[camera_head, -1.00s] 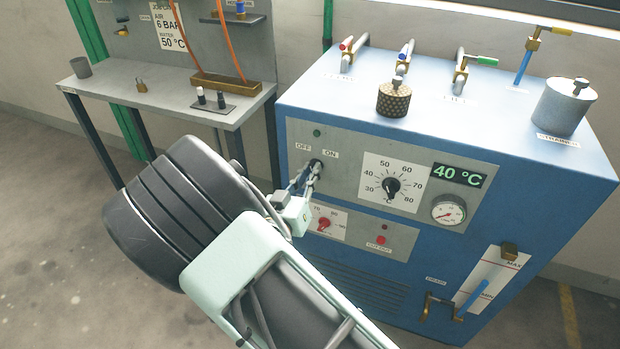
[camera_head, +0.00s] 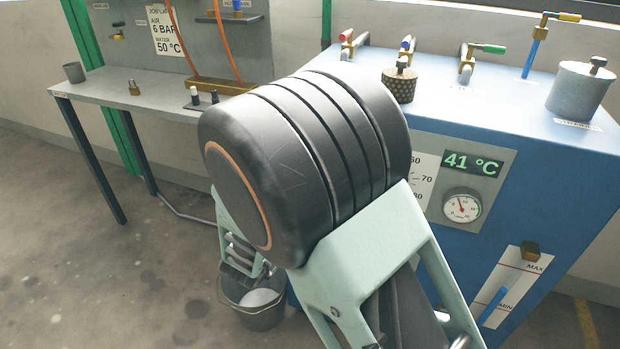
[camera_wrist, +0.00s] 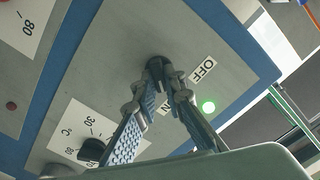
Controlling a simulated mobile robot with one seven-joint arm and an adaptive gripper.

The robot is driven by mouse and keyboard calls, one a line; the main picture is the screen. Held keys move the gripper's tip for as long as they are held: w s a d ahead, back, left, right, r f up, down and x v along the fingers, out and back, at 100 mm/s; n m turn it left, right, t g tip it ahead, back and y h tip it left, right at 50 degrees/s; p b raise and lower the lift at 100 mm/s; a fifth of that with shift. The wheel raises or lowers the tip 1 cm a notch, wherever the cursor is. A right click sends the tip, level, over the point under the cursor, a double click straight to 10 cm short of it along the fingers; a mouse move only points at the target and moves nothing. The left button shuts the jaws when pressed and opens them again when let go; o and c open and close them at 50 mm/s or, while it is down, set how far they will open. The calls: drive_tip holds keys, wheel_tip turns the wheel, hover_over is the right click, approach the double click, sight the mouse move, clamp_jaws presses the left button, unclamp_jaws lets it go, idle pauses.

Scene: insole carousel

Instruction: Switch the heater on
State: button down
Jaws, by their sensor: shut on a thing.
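The heater is a blue cabinet (camera_head: 530,190) with a grey control panel; its green display (camera_head: 472,163) reads 41 °C. In the wrist view, my gripper (camera_wrist: 160,80) is closed on the dark switch knob (camera_wrist: 156,63) beside the OFF and ON labels (camera_wrist: 203,70). The ON label is partly covered by a finger. In the head view, my arm hides the switch, the lamp and the gripper.
The temperature dial (camera_wrist: 92,149) is close to my fingers in the wrist view. Valves (camera_head: 467,62) and a grey pot (camera_head: 580,90) stand on the cabinet top. A bucket (camera_head: 250,318) is on the floor, left of the cabinet. A workbench (camera_head: 100,88) stands at the left.

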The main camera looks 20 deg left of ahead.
drive_tip(key=shift+f+m+b, duration=0.1)
drive_tip(key=shift+m+b, duration=0.65)
drive_tip(key=shift+m, duration=0.05)
drive_tip(key=c, duration=2)
unclamp_jaws()
drive_tip(key=s, duration=0.8)
drive_tip(key=s+a, duration=0.1)
drive_tip(key=s, duration=0.3)
